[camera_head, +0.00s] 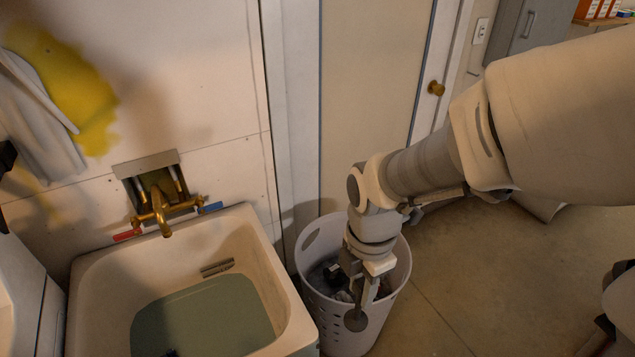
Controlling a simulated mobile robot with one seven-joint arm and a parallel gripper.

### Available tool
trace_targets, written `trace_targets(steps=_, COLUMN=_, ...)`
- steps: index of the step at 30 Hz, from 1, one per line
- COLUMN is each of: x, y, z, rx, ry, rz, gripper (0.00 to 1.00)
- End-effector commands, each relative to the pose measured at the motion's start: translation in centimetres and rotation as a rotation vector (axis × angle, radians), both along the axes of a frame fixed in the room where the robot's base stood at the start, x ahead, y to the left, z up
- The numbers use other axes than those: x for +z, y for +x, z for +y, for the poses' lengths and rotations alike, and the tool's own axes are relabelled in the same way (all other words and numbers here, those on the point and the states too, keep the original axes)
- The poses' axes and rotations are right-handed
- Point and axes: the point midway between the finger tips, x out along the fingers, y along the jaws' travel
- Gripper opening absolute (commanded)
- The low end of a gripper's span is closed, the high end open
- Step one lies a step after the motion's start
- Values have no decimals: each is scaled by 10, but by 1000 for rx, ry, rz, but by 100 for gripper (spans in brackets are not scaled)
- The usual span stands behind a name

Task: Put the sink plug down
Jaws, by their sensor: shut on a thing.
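The sink plug (356,321) is a dark round disc hanging below my gripper (360,298). My gripper points down and is shut on the plug. From this angle, both are in front of the white laundry basket, and their exact height is hard to tell. The pale utility sink (100,285) stands to the left, with greenish water (205,318) in it. A small dark thing shows in the water at the bottom edge of the picture, too cut off to name.
The white perforated basket (312,285) holds dark cloth and stands right of the sink. A brass tap (160,210) is on the wall above the sink. A door (375,90) is behind. The concrete floor (465,285) at right is mostly clear.

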Motion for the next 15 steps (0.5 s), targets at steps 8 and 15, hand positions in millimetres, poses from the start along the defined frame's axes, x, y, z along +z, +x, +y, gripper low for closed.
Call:
trace_targets(steps=8, x=-27, y=12, z=43, rx=19, ry=-2, rz=5, gripper=0)
trace_targets(steps=15, x=-55, y=26, z=87, rx=17, ry=-1, rz=4, gripper=0)
